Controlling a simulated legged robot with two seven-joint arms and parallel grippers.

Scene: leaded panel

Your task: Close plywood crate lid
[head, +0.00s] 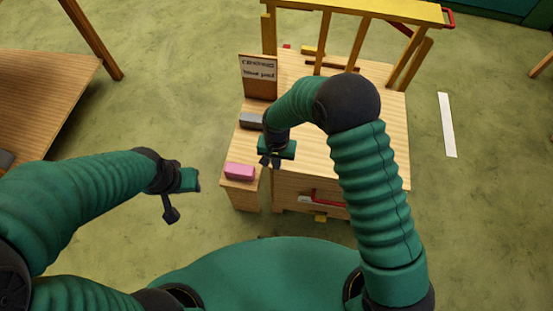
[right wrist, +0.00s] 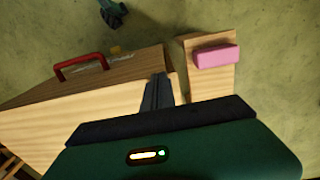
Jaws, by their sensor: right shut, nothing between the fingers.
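The plywood crate (head: 385,150) looks like a wide wooden box below me. Its pale top (head: 310,140) looks flat, but I cannot tell where a separate lid begins. A red handle (head: 325,198) is on its near side and also shows in the right wrist view (right wrist: 78,64). My right gripper (head: 270,161) is shut and empty over the crate's left edge. In the right wrist view its dark fingers (right wrist: 158,88) overlap that edge; contact is unclear. My left gripper (head: 178,198) is over the floor, left of the crate; its jaw state is unclear.
A narrow wooden ledge (head: 243,195) on the left carries a pink block (head: 239,171) and a grey block (head: 251,121). A lettered sign (head: 258,72) stands behind them. A yellow wooden frame (head: 350,12) rises at the back. Floor is open on the right.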

